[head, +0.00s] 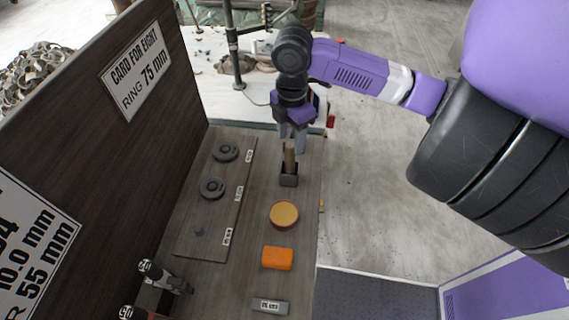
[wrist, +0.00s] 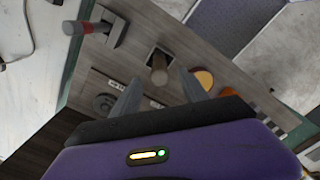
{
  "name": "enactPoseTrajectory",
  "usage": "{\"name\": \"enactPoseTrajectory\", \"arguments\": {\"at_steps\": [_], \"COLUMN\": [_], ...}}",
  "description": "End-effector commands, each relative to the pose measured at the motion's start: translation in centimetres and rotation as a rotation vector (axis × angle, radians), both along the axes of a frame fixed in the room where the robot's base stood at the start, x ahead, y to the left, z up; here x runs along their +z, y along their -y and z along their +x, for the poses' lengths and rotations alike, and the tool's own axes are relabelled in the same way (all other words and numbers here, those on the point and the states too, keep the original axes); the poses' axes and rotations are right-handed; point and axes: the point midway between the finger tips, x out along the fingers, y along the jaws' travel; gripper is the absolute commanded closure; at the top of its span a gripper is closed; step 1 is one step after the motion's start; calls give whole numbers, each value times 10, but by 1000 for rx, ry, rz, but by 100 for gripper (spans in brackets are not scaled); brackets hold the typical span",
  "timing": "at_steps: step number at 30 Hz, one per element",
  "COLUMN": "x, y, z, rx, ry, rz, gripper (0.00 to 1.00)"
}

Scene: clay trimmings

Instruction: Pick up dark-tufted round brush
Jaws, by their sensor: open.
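A brush with a brown handle (head: 289,159) stands upright in a small dark holder (head: 288,181) near the right edge of the bench. Its dark tuft cannot be made out. In the wrist view the brown handle (wrist: 158,75) shows between my two fingers, with the dark holder around its far end. My gripper (head: 293,146) is open and pointing down just above the brush, its fingertips at about the height of the handle's top. In the wrist view the gripper (wrist: 159,80) has one finger on each side of the handle, and no contact is clear.
A yellow-topped round tin (head: 284,214), an orange block (head: 277,258) and a grey label block (head: 270,306) line the bench in front of the holder. A board (head: 217,240) with dark discs (head: 212,188) lies to the left. A tall dark panel (head: 165,110) rises beyond it.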

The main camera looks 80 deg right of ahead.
Motion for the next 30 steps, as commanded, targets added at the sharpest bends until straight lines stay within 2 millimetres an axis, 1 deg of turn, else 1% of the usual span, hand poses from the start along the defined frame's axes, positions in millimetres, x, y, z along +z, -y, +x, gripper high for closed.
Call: {"name": "enactPoseTrajectory", "arguments": {"at_steps": [1, 8, 12, 15, 19, 24, 25, 27, 29, 30], "x": [-6, -28, -49, -61, -67, -68, -68, -67, -67, -67], "y": [-1, -1, -1, -1, -1, -1, -1, -1, -1, -1], "z": [0, 1, 1, 1, 1, 1, 1, 1, 2, 2], "rx": [0, -1, -3, -1, 0, 0, 0, 0, 0, 0], "ry": [1, 2, 3, 4, 3, 4, 4, 4, 4, 4], "rz": [3, 2, 3, 3, 1, 0, 0, 0, 0, 0], "gripper": [48, 48, 48, 48, 48, 48, 50, 64, 76, 84]}}
